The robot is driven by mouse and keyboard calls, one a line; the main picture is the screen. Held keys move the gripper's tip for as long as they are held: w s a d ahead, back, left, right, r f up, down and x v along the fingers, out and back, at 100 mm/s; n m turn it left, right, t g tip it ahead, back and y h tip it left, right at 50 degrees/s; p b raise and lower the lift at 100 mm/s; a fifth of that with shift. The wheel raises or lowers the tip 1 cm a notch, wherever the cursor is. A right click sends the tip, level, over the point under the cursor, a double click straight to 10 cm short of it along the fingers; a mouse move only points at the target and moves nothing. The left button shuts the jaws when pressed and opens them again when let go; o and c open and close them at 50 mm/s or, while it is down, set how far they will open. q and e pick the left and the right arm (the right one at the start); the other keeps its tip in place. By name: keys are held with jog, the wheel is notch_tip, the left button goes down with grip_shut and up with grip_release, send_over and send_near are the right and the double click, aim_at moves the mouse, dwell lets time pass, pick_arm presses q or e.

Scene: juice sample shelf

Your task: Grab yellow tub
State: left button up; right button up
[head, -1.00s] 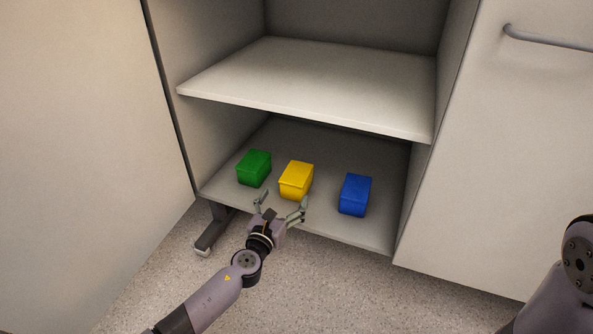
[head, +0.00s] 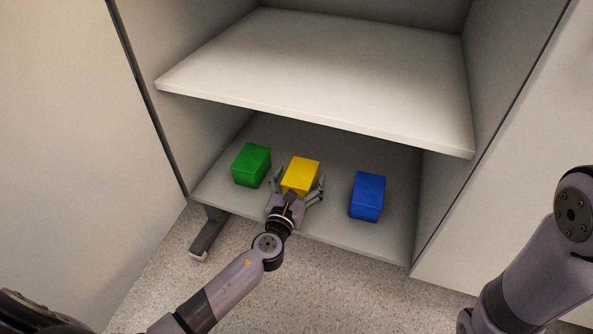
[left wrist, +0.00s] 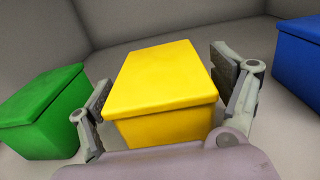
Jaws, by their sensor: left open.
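The yellow tub (head: 301,175) stands on the lower shelf, between a green tub and a blue tub. It also fills the middle of the left wrist view (left wrist: 162,90). My left gripper (head: 298,183) is open, with one finger on each side of the yellow tub's front part. In the left wrist view the left finger (left wrist: 93,115) is close to the tub's left side, and the right finger (left wrist: 236,85) stands at its right side with a small gap. My right gripper is out of view; only part of my right arm shows.
The green tub (head: 251,165) stands just left of the yellow one, and the blue tub (head: 367,196) stands farther right. The upper shelf board (head: 310,75) hangs over the lower shelf (head: 335,227). Cabinet walls close both sides. Bare shelf lies between yellow and blue.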

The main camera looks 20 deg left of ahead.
pick_arm(q)
jog(key=shift+w, duration=0.35)
jog(key=shift+s+d, duration=0.1)
jog(key=shift+c, duration=0.4)
jog(key=c, duration=1.1)
